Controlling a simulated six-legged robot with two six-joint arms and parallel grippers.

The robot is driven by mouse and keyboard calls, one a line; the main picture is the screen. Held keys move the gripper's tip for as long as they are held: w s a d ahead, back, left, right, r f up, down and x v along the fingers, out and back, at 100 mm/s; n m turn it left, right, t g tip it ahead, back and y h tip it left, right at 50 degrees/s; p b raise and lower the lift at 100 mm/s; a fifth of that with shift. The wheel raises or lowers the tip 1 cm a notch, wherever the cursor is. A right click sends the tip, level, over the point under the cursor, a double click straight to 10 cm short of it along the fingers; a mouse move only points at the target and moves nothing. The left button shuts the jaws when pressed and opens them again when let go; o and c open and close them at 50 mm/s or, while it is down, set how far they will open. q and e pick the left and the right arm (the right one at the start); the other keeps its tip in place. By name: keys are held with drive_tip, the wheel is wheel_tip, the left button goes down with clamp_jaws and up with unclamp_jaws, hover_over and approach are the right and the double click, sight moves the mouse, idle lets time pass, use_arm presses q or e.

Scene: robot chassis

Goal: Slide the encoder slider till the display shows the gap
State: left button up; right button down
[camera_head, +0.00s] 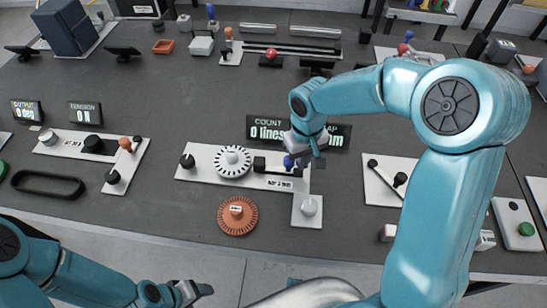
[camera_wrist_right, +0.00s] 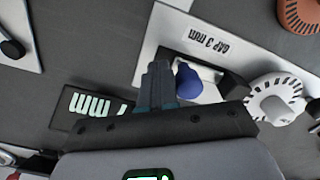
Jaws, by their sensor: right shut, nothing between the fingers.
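The encoder slider's blue knob (camera_head: 289,162) sits on the white board (camera_head: 207,165), at the right end of the dark rail. It also shows in the right wrist view (camera_wrist_right: 188,82). The board's label (camera_wrist_right: 208,42) reads "GAP 3 mm". My right gripper (camera_head: 303,155) is shut and empty; its fingertips (camera_wrist_right: 157,72) are right beside the knob, and I cannot tell if they touch. The display (camera_head: 268,129) reads "COUNT", "0 lines" and a reading ending in "mm", whose number my right arm hides. My left gripper (camera_head: 198,290) is low at the front, its jaws unclear.
A white toothed wheel (camera_head: 232,161) stands on the board, left of the slider. An orange-brown toothed disc (camera_head: 238,215) lies in front of it. A white plate with a round knob (camera_head: 308,208) is at the board's front right. Other boards stand on both sides.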

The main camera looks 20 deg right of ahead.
drive_tip(key=shift+w+a, duration=0.1)
drive_tip(key=shift+a, duration=0.1)
idle(0.4)
drive_tip(key=shift+d, duration=0.1)
drive_tip(key=shift+s+d, duration=0.35)
drive_tip(key=shift+d, duration=0.1)
wheel_tip(320, 180, up, 8)
drive_tip(key=p, duration=0.5)
drive_tip(key=shift+p, duration=0.35)
idle(0.4)
